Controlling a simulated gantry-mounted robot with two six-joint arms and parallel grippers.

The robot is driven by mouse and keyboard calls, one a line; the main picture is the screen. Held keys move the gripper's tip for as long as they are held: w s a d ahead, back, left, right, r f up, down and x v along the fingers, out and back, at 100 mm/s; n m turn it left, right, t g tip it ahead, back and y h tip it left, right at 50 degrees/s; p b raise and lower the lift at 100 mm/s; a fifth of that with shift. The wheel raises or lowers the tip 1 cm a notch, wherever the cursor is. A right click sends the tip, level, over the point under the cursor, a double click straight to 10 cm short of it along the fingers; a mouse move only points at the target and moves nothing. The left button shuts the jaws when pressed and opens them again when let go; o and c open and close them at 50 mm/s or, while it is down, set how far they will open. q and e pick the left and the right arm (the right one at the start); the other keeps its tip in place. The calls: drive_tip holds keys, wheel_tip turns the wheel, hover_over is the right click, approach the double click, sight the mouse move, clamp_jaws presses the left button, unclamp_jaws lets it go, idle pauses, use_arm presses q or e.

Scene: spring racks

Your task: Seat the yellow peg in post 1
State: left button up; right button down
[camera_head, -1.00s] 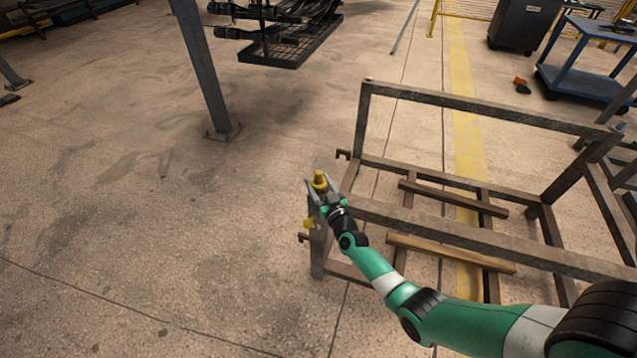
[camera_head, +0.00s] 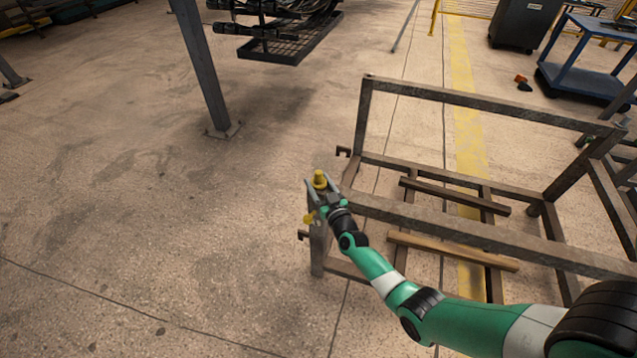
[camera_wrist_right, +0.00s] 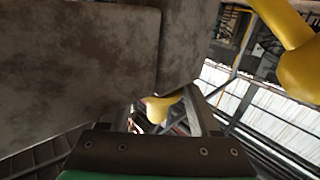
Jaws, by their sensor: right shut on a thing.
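My right gripper (camera_head: 321,203) is at the top of the upright post (camera_head: 317,250) on the near left corner of the steel frame. A yellow peg (camera_head: 320,179) stands out above it, and a second yellow piece (camera_head: 309,218) shows just left of the post. In the right wrist view, a small yellow piece (camera_wrist_right: 158,107) lies by the jaws, beside a large grey metal face (camera_wrist_right: 75,70). A larger yellow piece (camera_wrist_right: 305,62) is at the upper right. The gripper is shut, but which yellow piece it holds and any seating are hard to tell. My left gripper is not in view.
The steel frame rack (camera_head: 460,232) extends right from the post, with rails under my right arm. A grey column (camera_head: 205,75) stands further back. The concrete floor on the left is clear. A blue cart (camera_head: 585,75) is at the upper right.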

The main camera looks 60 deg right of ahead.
drive_tip(key=shift+f, duration=0.15)
drive_tip(key=shift+c, duration=0.2)
unclamp_jaws()
drive_tip(key=shift+f, duration=0.2)
